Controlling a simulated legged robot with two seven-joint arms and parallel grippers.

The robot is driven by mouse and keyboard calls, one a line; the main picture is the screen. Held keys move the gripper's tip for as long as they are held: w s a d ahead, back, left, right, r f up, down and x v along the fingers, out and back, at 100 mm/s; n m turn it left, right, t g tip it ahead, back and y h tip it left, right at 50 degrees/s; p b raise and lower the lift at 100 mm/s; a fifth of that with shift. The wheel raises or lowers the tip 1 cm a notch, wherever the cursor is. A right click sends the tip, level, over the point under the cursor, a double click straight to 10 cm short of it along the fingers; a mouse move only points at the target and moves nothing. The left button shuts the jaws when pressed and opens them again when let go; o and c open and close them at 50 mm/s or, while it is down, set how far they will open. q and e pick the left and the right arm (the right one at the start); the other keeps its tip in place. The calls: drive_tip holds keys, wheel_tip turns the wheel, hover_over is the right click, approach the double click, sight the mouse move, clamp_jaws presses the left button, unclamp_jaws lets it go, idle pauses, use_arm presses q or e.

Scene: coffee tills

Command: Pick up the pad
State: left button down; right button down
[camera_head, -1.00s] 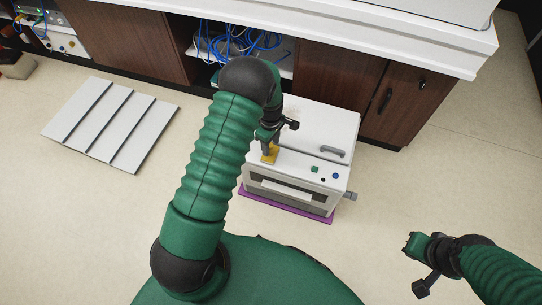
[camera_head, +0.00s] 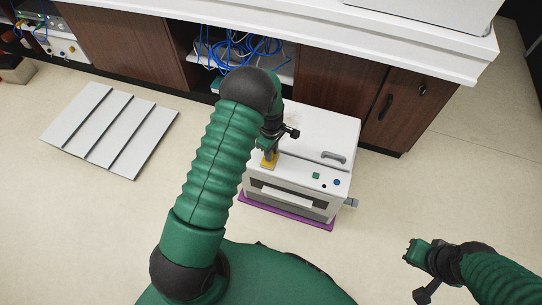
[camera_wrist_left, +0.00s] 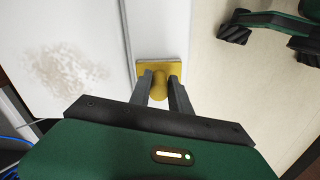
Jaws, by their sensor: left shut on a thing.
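The pad (camera_head: 268,164) is a small yellow block on the top front left of a white boxy machine (camera_head: 318,127). In the left wrist view the pad (camera_wrist_left: 176,71) shows as a flat yellow square plate with a rounded knob. My left gripper (camera_wrist_left: 160,88) is shut on the knob, with one finger on each side. The plate lies at the edge of the white top; whether it touches the surface I cannot tell. My right gripper (camera_head: 415,250) is over the floor at the right, apart from the machine; its jaws are too small to read.
The machine stands on a purple mat (camera_head: 290,216) and has a grey handle. A brownish smudge (camera_wrist_left: 66,78) marks its white top. Dark wooden cabinets (camera_head: 335,80) with blue cables stand behind. A ridged grey panel (camera_head: 110,130) lies on the floor at left.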

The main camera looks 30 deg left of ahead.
use_arm(q)
drive_tip(key=shift+s+r+p, duration=0.1)
drive_tip(key=shift+r+p, duration=0.2)
drive_tip(key=shift+r, duration=0.05)
wheel_tip(320, 180, up, 3)
drive_tip(key=shift+r+p, duration=0.15)
drive_tip(key=shift+p, duration=0.9)
drive_tip(key=s+p, duration=0.3)
drive_tip(key=s, duration=1.3)
drive_tip(key=shift+a+r+p, duration=0.2)
drive_tip(key=shift+r+p, duration=0.2)
drive_tip(key=shift+r, duration=0.05)
